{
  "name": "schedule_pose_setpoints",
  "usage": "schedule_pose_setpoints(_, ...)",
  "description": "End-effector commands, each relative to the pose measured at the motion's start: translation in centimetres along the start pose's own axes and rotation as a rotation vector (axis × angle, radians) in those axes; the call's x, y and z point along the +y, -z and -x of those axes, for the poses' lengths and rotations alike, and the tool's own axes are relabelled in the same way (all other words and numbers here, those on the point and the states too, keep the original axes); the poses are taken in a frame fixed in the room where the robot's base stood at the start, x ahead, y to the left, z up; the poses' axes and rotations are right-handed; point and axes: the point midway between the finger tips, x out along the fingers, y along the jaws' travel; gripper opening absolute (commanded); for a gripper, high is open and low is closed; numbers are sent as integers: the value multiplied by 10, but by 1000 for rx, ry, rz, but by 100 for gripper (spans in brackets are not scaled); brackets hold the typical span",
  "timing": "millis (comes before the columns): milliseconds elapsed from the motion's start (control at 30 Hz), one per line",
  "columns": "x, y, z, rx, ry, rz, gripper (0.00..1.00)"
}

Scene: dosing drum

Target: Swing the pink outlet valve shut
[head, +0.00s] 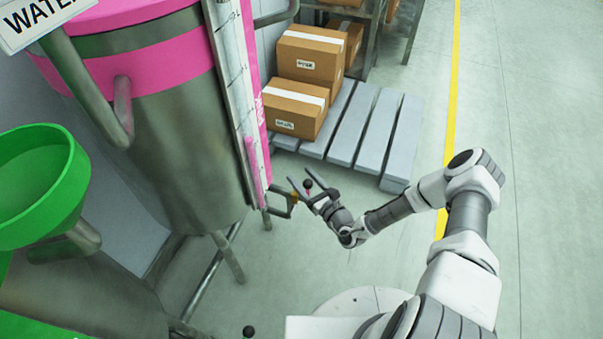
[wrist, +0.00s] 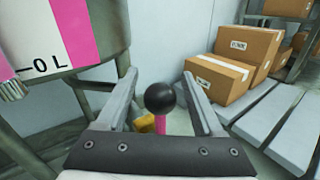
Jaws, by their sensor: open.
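The pink outlet valve's lever shows in the wrist view as a short pink stem (wrist: 160,125) topped by a black ball knob (wrist: 160,97). The knob (head: 308,183) also shows in the head view beside the lower part of the pink-banded steel drum (head: 170,130). My gripper (head: 300,185) is open, with one finger on each side of the knob; there is a gap on both sides in the wrist view. The valve body is mostly hidden behind my gripper.
A green funnel-topped vessel (head: 38,180) stands at left. Cardboard boxes (head: 295,107) sit on a grey pallet (head: 372,130) behind my gripper. A steel leg (head: 228,257) stands under the drum. The floor right of the yellow line is clear.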

Motion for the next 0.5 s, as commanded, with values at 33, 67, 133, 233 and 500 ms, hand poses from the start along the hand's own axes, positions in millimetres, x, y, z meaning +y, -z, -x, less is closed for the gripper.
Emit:
schedule_pose_setpoints(33,1,0,-1,0,1,-1,69)
schedule_pose_setpoints(67,1,0,-1,0,1,-1,69)
schedule_pose_setpoints(133,1,0,-1,0,1,0,69)
schedule_pose_setpoints(233,2,0,-1,0,2,0,69)
schedule_pose_setpoints(500,1,0,-1,0,2,0,49)
